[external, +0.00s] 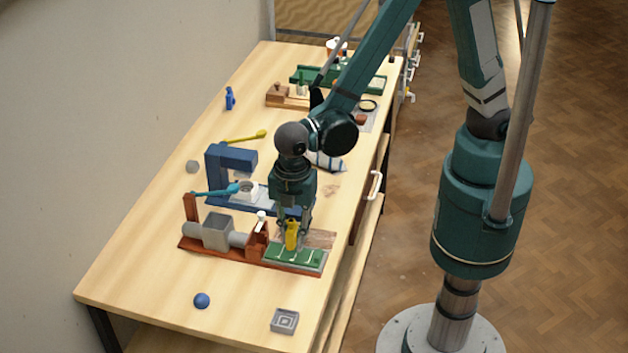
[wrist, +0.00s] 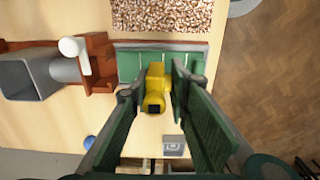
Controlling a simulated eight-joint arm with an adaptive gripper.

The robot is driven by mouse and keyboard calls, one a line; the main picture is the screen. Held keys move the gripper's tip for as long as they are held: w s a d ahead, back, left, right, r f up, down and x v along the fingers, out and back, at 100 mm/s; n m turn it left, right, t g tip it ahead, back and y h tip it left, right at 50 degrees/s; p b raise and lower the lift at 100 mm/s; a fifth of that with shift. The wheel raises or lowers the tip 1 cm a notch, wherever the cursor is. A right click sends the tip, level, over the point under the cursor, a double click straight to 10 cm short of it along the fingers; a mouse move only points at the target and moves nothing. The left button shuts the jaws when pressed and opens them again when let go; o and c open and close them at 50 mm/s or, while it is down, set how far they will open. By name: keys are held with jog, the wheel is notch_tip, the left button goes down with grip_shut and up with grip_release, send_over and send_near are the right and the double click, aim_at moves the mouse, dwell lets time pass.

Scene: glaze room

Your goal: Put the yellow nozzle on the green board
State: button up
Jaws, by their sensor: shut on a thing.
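The yellow nozzle (external: 291,235) is between the fingers of my gripper (external: 292,228), which is shut on it. The nozzle also shows in the wrist view (wrist: 156,88), between the two green fingers. The green board (external: 283,253) lies at the right end of a red-brown base, below the gripper. In the wrist view the green board (wrist: 129,66) is right behind the nozzle, partly hidden by it and the fingers. I cannot tell whether the nozzle touches the board.
A grey box-shaped part (external: 217,230) stands on the same base, left of the board. A blue press-like frame (external: 226,160) with a light-blue lever stands behind. A blue ball (external: 202,300) and a grey square block (external: 285,320) lie in front. The near left table is clear.

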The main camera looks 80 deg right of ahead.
aim_at(294, 244)
jog(key=shift+f, duration=1.5)
jog(key=shift+f, duration=0.15)
jog(key=o, duration=0.9)
jog(key=shift+r, duration=0.2)
jog(key=shift+r, duration=6)
